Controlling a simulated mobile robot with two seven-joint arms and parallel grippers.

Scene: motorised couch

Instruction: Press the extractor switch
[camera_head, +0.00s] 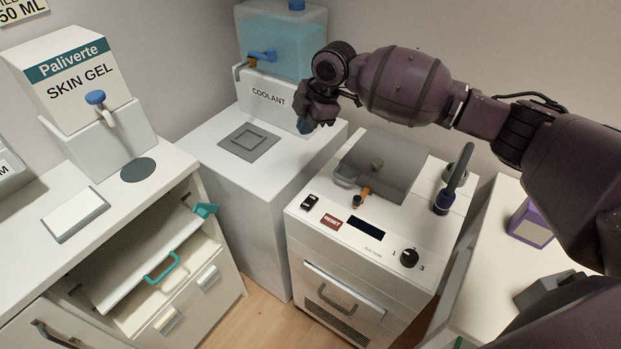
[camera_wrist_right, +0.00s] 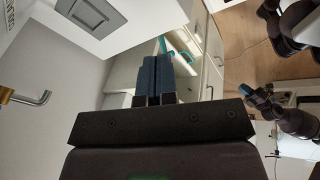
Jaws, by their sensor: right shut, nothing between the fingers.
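The white machine (camera_head: 350,240) stands at centre right in the head view. Its top panel carries a black rocker switch (camera_head: 310,202), a red RESET button (camera_head: 331,220), a dark display (camera_head: 367,229) and a black rotary knob (camera_head: 409,259). I cannot read which control is marked as the extractor. My right gripper (camera_head: 305,125) is above and behind the panel, in front of the coolant tank, apart from the switch. Its blue fingers (camera_wrist_right: 153,78) are shut and empty in the right wrist view. What seems to be my left gripper (camera_wrist_right: 246,90) shows small there; its jaws are unclear.
A grey lid (camera_head: 383,165) and a dark upright nozzle (camera_head: 454,180) rise from the machine's top. The coolant tank (camera_head: 283,45) stands behind. A skin gel dispenser (camera_head: 80,85) and an open teal-handled drawer (camera_head: 145,260) are at left. Floor shows between the cabinets.

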